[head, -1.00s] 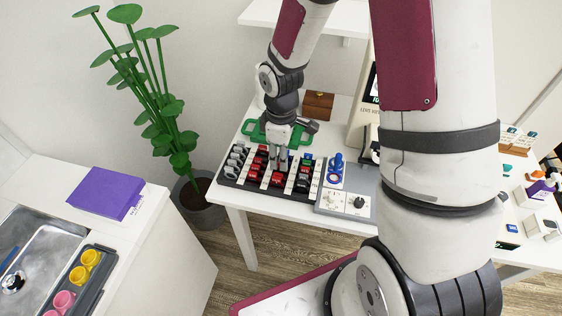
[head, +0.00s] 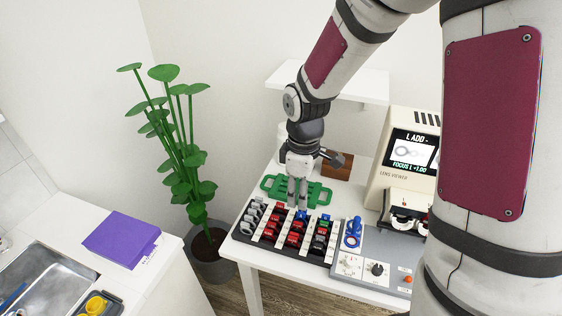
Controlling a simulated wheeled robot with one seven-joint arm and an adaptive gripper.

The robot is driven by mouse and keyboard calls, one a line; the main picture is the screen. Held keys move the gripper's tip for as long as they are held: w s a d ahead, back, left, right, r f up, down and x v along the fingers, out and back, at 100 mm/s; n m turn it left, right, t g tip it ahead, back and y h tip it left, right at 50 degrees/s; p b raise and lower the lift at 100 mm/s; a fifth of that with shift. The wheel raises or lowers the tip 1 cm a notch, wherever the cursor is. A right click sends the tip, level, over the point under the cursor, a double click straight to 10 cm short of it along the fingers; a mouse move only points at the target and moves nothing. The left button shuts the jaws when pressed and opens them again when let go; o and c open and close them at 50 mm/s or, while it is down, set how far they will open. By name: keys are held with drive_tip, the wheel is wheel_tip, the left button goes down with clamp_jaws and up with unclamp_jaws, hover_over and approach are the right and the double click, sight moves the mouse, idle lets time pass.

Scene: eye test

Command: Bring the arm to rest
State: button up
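My arm reaches from the right of the head view over the white table (head: 250,258). My gripper (head: 300,207) points down over the dark rack (head: 242,238), which holds rows of small grey, red, black, green and blue pieces. A blue piece (head: 301,215) shows right at the fingertips. I cannot tell whether the fingers touch it or how far apart they are.
A green tray (head: 268,185) and a brown box (head: 338,166) lie behind the rack. A grey control panel (head: 368,275) with a blue stand (head: 352,232) and the lens viewer (head: 397,150) are to the right. A plant (head: 188,165) stands left, near a counter with a purple box (head: 122,240).

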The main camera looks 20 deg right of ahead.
drive_tip(key=s+r+m+t, duration=0.4)
drive_tip(key=s+r+m, duration=0.6)
drive_tip(key=s+r, duration=0.9)
drive_tip(key=shift+d+r+m+t, duration=0.15)
drive_tip(key=shift+r+m+t, duration=0.25)
drive_tip(key=shift+r, duration=0.5)
